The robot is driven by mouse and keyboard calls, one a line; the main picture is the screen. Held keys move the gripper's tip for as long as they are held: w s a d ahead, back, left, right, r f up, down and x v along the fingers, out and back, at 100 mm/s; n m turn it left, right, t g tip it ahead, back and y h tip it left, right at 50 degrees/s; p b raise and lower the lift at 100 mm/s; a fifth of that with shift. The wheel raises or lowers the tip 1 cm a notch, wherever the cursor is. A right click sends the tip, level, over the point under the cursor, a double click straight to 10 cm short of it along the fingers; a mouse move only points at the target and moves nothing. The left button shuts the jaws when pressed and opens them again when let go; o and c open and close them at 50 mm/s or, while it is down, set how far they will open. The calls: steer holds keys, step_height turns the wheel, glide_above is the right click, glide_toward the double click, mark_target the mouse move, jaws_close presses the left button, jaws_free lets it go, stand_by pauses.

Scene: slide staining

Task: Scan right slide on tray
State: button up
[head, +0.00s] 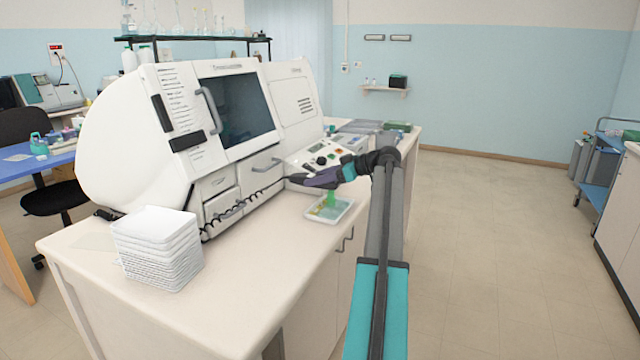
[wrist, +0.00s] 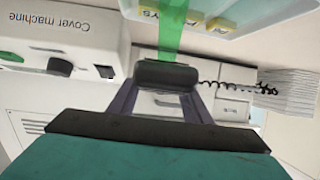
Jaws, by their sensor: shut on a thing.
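My gripper (head: 322,178) is shut on a dark hand-held scanner. The scanner (wrist: 167,75) sits between the purple fingers (wrist: 158,100) in the wrist view. A green beam (wrist: 172,28) comes from it; in the head view the beam (head: 331,198) reaches down to the tray. The white tray (head: 345,212) lies on the counter below the gripper, near the front edge. Its pale edge also shows at the top of the wrist view (wrist: 240,10), with several yellow patches (wrist: 220,24). The slides are too small or hidden to tell apart, so I cannot tell which one the beam falls on.
A large white machine (head: 285,110) stands behind the tray. A coiled black cord (head: 235,207) hangs along its front. The counter (head: 250,270) between the stack and the tray is clear.

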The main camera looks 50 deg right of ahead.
steer(key=shift+w+d+r, duration=0.1)
steer(key=shift+w+d, duration=0.25)
steer(key=shift+w, duration=0.35)
steer(key=shift+w+d+r, duration=0.1)
steer(key=shift+w+d, duration=0.25)
steer(key=shift+w, duration=0.3)
steer(key=shift+r, duration=0.1)
steer(key=shift+r, duration=1.4)
steer(key=shift+f, duration=0.1)
